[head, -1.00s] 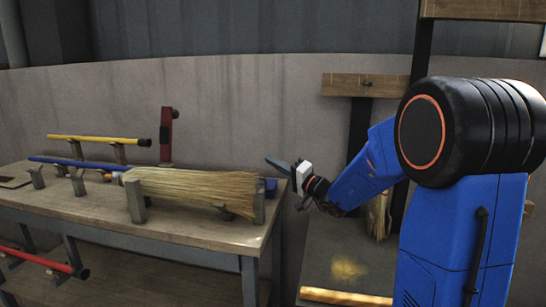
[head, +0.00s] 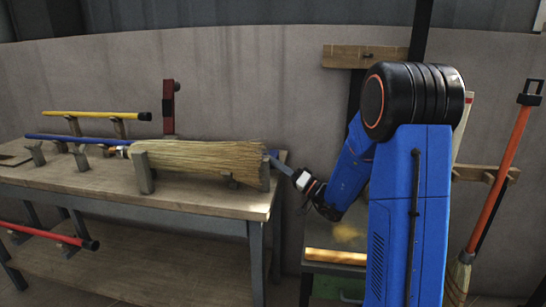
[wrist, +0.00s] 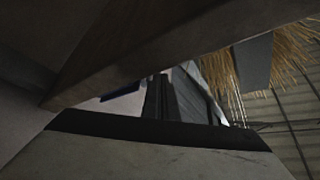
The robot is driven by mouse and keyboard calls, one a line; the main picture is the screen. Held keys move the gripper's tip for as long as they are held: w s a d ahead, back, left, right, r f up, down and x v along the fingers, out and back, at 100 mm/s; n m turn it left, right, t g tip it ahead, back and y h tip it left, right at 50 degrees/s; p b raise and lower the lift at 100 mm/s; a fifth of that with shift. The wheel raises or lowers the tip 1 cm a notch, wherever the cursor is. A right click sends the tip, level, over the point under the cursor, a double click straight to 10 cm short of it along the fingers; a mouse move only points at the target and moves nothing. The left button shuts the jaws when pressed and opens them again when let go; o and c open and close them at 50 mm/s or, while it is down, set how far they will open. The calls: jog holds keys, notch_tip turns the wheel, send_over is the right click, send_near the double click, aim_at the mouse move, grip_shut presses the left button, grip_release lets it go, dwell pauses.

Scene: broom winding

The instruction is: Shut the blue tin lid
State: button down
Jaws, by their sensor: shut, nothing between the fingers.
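A small piece of blue (head: 281,155), which looks like part of the blue tin, shows at the right end of the bench, behind the broom's bristles. Most of it is hidden, and I cannot tell how far its lid stands open. My gripper (head: 273,160) is shut and empty. It is at the bench's right end, its fingers reaching up and left beside the bristle end, close to the blue piece. I cannot tell whether they touch. In the wrist view, my dark fingers (wrist: 163,100) point past a brown edge, with a dark blue strip (wrist: 122,93) to their left.
The broom's bristles (head: 200,158) lie in grey cradles on the wooden bench (head: 110,195). A yellow handle (head: 90,114), a red upright piece (head: 169,105) and a lower red handle (head: 50,236) are at left. An orange-handled broom (head: 500,165) stands at right.

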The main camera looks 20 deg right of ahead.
jog(key=shift+f, duration=0.4)
jog(key=shift+f, duration=0.1)
dwell(0.3)
